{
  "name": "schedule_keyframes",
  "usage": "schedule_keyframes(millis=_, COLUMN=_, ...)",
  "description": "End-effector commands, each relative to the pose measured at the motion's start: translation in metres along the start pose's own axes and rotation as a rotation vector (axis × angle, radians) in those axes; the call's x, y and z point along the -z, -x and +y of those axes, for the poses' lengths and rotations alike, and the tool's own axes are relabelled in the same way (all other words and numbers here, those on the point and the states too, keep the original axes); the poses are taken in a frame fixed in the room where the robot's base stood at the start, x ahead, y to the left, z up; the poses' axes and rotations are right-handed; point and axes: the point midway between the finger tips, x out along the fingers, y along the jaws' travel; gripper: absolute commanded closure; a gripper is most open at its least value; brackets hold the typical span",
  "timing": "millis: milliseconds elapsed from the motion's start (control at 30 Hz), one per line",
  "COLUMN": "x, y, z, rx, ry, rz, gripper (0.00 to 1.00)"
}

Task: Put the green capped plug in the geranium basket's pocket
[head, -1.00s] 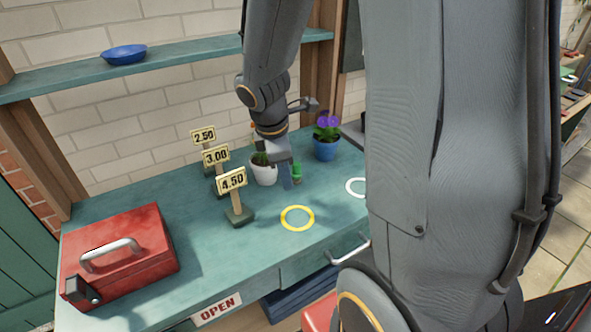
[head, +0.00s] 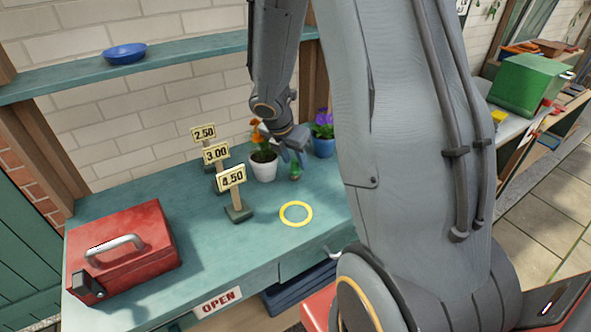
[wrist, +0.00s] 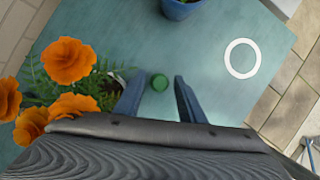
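The green capped plug (head: 295,173) stands on the teal bench, just right of the white pot. It also shows in the wrist view (wrist: 160,82), its round green cap seen from above. My gripper (head: 297,157) is just above the plug. In the wrist view its two dark fingers are apart, and the cap shows in the gap between their tips (wrist: 158,80), with clear space on both sides. I cannot tell how far above the cap the tips are. No geranium basket or pocket can be made out in either view.
A white pot (head: 263,169) with orange flowers (wrist: 68,60) stands close left of my gripper. A blue pot (head: 324,147) with purple flowers is behind.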

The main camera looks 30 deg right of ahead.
Motion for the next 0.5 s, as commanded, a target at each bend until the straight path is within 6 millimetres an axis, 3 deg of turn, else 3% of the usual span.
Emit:
schedule_keyframes(millis=133, x=0.001, y=-0.016, z=-0.001, rx=0.002, ry=0.0, rz=0.001, gripper=0.64)
schedule_keyframes(millis=400, x=0.001, y=-0.018, z=0.0, rx=0.001, ry=0.0, rz=0.001, gripper=0.64)
schedule_keyframes(millis=500, x=0.001, y=-0.018, z=0.0, rx=0.001, ry=0.0, rz=0.001, gripper=0.79)
